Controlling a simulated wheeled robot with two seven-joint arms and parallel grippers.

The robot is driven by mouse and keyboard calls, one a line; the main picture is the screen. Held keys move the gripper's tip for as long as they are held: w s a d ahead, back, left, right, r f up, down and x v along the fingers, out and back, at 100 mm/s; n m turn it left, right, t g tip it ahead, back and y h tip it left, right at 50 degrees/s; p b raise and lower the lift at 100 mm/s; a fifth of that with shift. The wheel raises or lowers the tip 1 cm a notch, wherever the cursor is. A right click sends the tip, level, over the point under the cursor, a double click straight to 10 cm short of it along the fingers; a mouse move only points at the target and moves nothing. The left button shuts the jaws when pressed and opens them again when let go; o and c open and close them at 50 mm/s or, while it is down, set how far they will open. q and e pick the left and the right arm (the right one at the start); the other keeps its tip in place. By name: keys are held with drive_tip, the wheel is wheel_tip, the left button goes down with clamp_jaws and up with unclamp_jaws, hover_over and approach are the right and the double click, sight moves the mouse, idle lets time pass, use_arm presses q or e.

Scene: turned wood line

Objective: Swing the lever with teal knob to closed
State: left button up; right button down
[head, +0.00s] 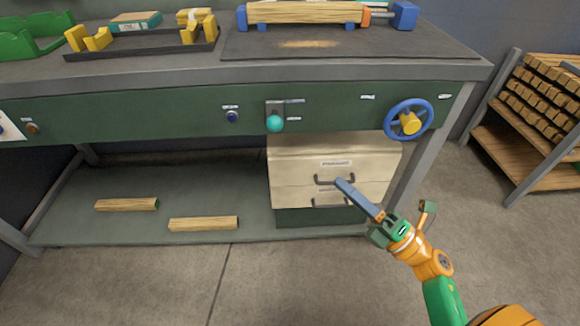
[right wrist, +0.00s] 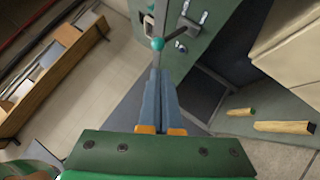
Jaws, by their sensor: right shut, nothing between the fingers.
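The lever's teal knob (head: 275,123) sits on the dark green front panel of the bench, below a small grey plate (head: 275,107). Two small labels beside the plate are too small to read. In the right wrist view the teal knob (right wrist: 157,44) shows just beyond the fingertips, on a dark rod running up to the right to the panel. My right gripper (head: 342,183) is shut and empty, its fingers pointing up and left. In the head view its tips are below and right of the knob, apart from it, in front of the drawers. My left gripper is out of view.
A blue handwheel with yellow hub (head: 409,120) is right of the lever, a blue button (head: 232,116) left. Cream drawers (head: 300,165) with dark handles stand below. Wood pieces (head: 203,223) lie on the lower shelf. A rack of wood blocks (head: 530,150) stands at right.

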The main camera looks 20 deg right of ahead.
sight(282, 122)
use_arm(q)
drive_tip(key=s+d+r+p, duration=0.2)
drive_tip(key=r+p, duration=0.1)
use_arm(e)
drive_tip(key=x, duration=1.4)
drive_tip(key=shift+r, duration=0.2)
drive_tip(key=shift+s, duration=0.1)
drive_tip(key=shift+r+p, duration=0.2)
drive_tip(key=shift+p, duration=0.2)
use_arm(q)
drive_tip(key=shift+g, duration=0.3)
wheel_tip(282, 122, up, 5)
drive_tip(key=p, duration=0.4)
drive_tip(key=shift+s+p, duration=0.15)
drive_tip(key=shift+p, duration=0.15)
use_arm(e)
drive_tip(key=shift+r+m+g+h, duration=0.3)
drive_tip(key=shift+r+m+h, duration=0.35)
drive_tip(key=shift+m, duration=0.15)
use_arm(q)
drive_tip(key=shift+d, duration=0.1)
